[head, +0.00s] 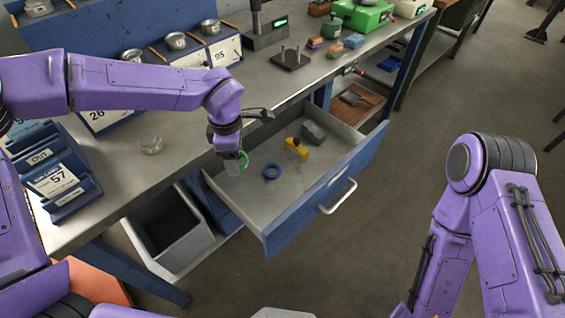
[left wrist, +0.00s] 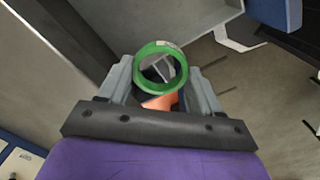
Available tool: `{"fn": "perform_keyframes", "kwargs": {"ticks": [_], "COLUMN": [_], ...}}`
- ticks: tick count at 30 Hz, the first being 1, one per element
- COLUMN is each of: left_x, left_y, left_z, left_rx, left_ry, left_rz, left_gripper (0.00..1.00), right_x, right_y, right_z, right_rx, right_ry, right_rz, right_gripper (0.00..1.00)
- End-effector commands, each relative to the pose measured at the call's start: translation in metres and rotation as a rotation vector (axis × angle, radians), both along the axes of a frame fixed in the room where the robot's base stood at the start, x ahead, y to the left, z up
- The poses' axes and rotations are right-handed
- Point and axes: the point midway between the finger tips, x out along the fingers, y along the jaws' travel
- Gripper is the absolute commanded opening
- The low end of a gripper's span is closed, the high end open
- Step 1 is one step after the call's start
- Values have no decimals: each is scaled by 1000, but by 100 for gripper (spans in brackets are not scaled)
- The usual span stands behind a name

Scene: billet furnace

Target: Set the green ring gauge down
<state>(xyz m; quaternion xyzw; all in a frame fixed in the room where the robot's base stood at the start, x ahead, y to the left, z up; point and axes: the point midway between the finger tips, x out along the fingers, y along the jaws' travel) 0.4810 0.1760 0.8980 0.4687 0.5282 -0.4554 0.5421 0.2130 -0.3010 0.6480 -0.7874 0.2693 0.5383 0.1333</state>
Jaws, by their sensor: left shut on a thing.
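The green ring gauge (head: 244,161) is held by my left gripper (head: 234,165) over the near left part of the open drawer (head: 236,200). In the left wrist view the green ring (left wrist: 139,76) sits between the two grey fingers, which are shut on it, with its opening facing the camera. The head view does not show clearly whether the ring touches the drawer floor.
A yellow piece (head: 297,149) and a grey block (head: 313,132) lie further back in the drawer. Blue numbered trays (head: 62,187) are at the left. A grey bin (head: 178,235) is below. The drawer's near floor looks clear.

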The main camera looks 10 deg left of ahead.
Motion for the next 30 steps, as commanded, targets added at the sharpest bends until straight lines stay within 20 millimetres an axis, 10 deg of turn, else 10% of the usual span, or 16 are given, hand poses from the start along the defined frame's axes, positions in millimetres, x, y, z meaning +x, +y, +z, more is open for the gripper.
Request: {"fn": "perform_keyframes", "kwargs": {"ticks": [10, 30], "left_x": [23, 25], "left_y": [-13, -13], "left_z": [-23, -164], "left_rx": [-18, -18], "left_ry": [17, 17], "left_rz": [886, 959], "left_gripper": [24, 24], "right_x": [1, 1], "right_y": [0, 0], "right_z": [-9, 1], "right_rx": [0, 0], "right_ry": [-2, -2], "right_rz": [0, 0], "right_gripper": [43, 43]}}
